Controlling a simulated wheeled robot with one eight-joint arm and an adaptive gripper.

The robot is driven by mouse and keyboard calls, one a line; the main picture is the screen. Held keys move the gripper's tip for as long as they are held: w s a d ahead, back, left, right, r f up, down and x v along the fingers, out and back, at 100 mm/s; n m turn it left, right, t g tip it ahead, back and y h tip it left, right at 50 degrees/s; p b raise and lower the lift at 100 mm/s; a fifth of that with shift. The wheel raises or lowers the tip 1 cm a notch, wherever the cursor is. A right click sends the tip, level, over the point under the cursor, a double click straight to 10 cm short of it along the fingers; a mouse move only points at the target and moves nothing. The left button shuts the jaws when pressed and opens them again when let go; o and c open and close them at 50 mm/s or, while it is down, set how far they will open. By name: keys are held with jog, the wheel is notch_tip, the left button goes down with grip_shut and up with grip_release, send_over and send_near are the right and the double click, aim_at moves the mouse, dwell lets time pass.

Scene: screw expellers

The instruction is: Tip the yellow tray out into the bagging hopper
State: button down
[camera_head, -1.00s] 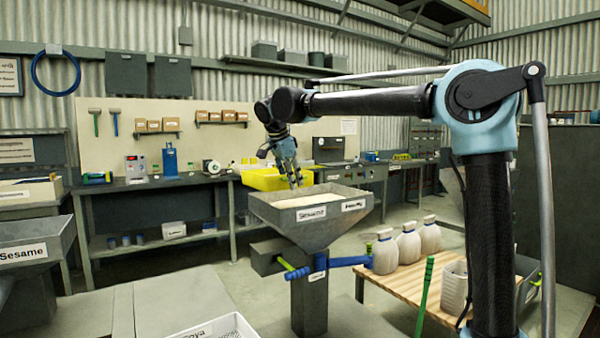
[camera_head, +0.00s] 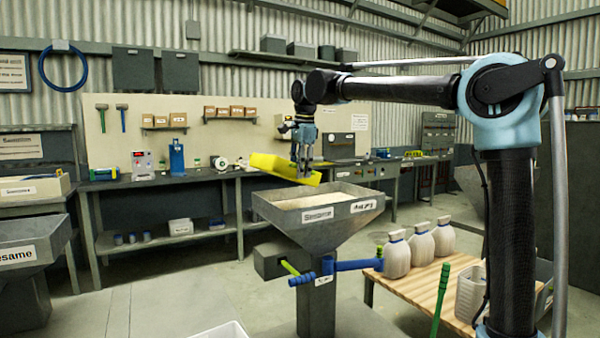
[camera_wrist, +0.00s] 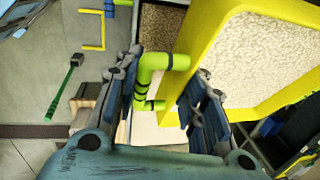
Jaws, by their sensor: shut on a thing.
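The yellow tray (camera_head: 283,166) hangs from my gripper (camera_head: 302,160) above the back rim of the grey hopper (camera_head: 325,222). It is tilted, its right end lower in the head view. In the wrist view, the yellow tray (camera_wrist: 188,72) still holds pale speckled grain. My gripper (camera_wrist: 160,88) has its fingers on both sides of the lime-green handle (camera_wrist: 152,72) with dark bands on the tray's side. The hopper bears a Sesame label and a second label I cannot read. Pale grain lies in it. Where the far fingertip touches is partly hidden.
A blue handle (camera_head: 350,266) sticks out under the hopper. A long workbench (camera_head: 120,186) runs behind. Another grey hopper (camera_head: 30,240) stands at the left edge. Floor left of the hopper is open.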

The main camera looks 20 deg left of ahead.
jog(key=w+d+g+y, duration=0.1)
jog(key=g+y, duration=0.1)
jog(key=w+d+r+g+y, duration=0.1)
jog(key=g, duration=0.1)
jog(key=w+d+r+g+y, duration=0.1)
jog(key=g+y, duration=0.1)
jog(key=shift+w+r+m+y, duration=0.2)
jog(key=shift+w+m+y, duration=0.1)
jog(key=shift+w+m, duration=0.1)
jog(key=shift+w+d+r+g+y, duration=0.15)
jog(key=shift+w+d+g+y, duration=0.8)
jog(key=shift+g, duration=0.25)
jog(key=shift+s+a, duration=0.15)
